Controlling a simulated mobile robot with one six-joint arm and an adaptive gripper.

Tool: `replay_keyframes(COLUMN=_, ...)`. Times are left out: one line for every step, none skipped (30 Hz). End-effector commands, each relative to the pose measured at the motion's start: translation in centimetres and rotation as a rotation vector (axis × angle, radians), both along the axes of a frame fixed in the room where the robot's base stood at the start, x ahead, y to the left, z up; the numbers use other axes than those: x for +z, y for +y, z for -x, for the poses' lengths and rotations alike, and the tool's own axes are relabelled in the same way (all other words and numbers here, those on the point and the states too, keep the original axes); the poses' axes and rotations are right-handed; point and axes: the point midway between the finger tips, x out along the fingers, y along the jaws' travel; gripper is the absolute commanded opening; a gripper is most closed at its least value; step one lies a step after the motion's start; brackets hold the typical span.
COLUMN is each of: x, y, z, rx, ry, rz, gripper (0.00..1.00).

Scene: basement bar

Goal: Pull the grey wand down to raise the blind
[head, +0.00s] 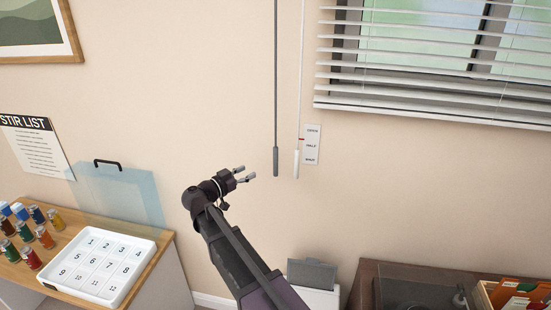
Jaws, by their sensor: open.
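The grey wand (276,161) hangs on a long dark cord against the wall, left of the window. A white wand (297,163) hangs just to its right on a thin cord. The blind (430,70) has white slats and covers the window at the upper right; its bottom rail (430,114) is near the window's lower edge. My gripper (245,173) is open and empty, a little left of the grey wand's lower end, with its fingers pointing right. A visible gap lies between the fingertips and the wand.
A small label (312,145) with several words is on the wall beside the white wand. A wooden counter (165,245) at the left holds a numbered white tray (150,238), several small bottles and a clear blue panel (125,195). A dark cabinet (365,285) stands at the lower right.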

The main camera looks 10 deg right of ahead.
Motion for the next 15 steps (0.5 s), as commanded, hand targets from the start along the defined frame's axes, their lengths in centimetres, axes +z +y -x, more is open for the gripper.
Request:
replay_keyframes(x=0.0, y=-0.2, z=-0.2, rx=-0.001, ry=0.0, rz=0.0, gripper=0.61)
replay_keyframes(x=0.0, y=-0.3, z=-0.3, rx=-0.001, ry=0.0, rz=0.0, gripper=0.61)
replay_keyframes(x=0.0, y=-0.5, z=-0.4, rx=-0.001, ry=0.0, rz=0.0, gripper=0.61)
replay_keyframes(x=0.0, y=-0.7, z=-0.5, rx=-0.001, ry=0.001, rz=-0.001, gripper=0.61)
replay_keyframes(x=0.0, y=-0.9, z=-0.7, rx=-0.002, ry=0.001, rz=-0.001, gripper=0.61)
replay_keyframes(x=0.0, y=-1.2, z=-0.9, rx=-0.002, ry=0.001, rz=0.0, gripper=0.61)
replay_keyframes(x=0.0, y=-1.4, z=-1.1, rx=-0.002, ry=0.001, rz=0.0, gripper=0.61)
replay_keyframes(x=0.0, y=-1.7, z=-1.4, rx=-0.002, ry=0.001, rz=0.0, gripper=0.61)
replay_keyframes(x=0.0, y=-2.1, z=-1.7, rx=-0.002, ry=0.001, rz=0.0, gripper=0.61)
replay_keyframes(x=0.0, y=-2.4, z=-1.9, rx=-0.002, ry=0.001, rz=0.0, gripper=0.61)
replay_keyframes(x=0.0, y=-2.7, z=-2.2, rx=-0.002, ry=0.001, rz=0.0, gripper=0.61)
replay_keyframes(x=0.0, y=-3.1, z=-2.5, rx=-0.002, ry=0.001, rz=0.0, gripper=0.61)
replay_keyframes(x=0.0, y=-3.5, z=-2.8, rx=-0.002, ry=0.001, rz=0.0, gripper=0.61)
replay_keyframes(x=0.0, y=-3.8, z=-3.1, rx=-0.002, ry=0.001, rz=0.0, gripper=0.61)
replay_keyframes(x=0.0, y=-4.3, z=-3.4, rx=-0.003, ry=0.001, rz=0.0, gripper=0.61)
